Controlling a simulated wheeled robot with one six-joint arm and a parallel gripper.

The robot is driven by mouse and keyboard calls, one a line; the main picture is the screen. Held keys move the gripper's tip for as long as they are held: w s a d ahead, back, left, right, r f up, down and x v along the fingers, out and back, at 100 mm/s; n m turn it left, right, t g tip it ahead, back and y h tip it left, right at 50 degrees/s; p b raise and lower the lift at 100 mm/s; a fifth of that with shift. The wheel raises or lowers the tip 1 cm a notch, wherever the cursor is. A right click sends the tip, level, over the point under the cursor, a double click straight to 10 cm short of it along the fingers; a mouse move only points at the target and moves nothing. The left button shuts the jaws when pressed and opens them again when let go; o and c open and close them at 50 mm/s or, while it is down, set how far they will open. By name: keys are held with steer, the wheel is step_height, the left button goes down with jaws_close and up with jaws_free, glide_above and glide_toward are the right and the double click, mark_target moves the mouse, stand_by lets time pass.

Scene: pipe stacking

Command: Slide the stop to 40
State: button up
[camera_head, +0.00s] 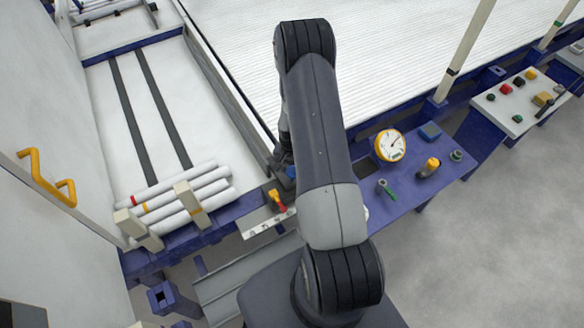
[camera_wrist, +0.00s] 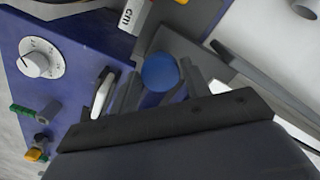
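A pale scale strip (camera_head: 268,222) shows in the head view below a yellow-orange handle (camera_head: 275,197) with red on it. In the wrist view a plate marked "cm" (camera_wrist: 127,18) is cut off by the top edge. The numbers on the scale are not readable. A round blue knob (camera_wrist: 160,71) stands near the middle of the wrist view. I cannot tell for sure whether it is the stop. My gripper (camera_wrist: 162,88) has its dark fingers apart, one on each side of the knob. Contact with it is not clear. In the head view my arm hides most of the gripper.
A blue panel (camera_head: 408,195) holds a yellow-rimmed gauge (camera_head: 390,145), a green-handled lever (camera_head: 386,190) and a yellow knob (camera_head: 429,167). A white dial (camera_wrist: 40,59) shows in the wrist view.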

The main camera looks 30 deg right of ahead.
jaws_close()
steer(key=a+b, duration=0.2)
steer(key=a, duration=0.3)
steer(key=shift+a+b, duration=0.1)
steer(key=shift+b, duration=0.3)
steer(key=shift+o, duration=2)
jaws_free()
steer(key=shift+s, duration=0.1)
step_height(320, 180, up, 11)
steer(key=shift+f, duration=0.1)
glide_above(284, 184)
steer(key=shift+f+p, duration=0.45)
steer(key=shift+f, duration=4.95)
